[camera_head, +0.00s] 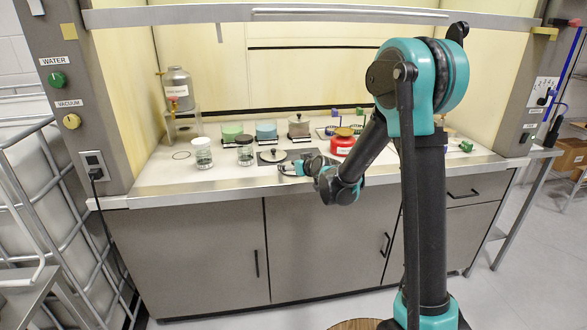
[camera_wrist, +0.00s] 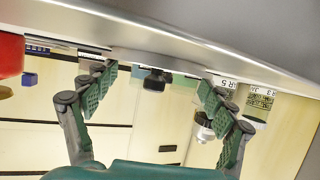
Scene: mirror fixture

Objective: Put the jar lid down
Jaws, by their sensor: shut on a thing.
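The jar lid (camera_head: 271,156) is a grey disc with a dark knob on top, at the front middle of the bench in the head view. It lies over or just above a dark mat (camera_head: 307,153); I cannot tell if it touches. My gripper (camera_head: 283,168) is at its near side. The wrist view is upside down. The lid's underside is hidden.
A jar (camera_head: 202,153) and a dark-topped jar (camera_head: 245,151) stand left of the lid. Green (camera_head: 232,131), blue (camera_head: 266,131) and grey (camera_head: 298,127) containers stand behind. A red container (camera_head: 343,142) is to the right. The bench's far left front is clear.

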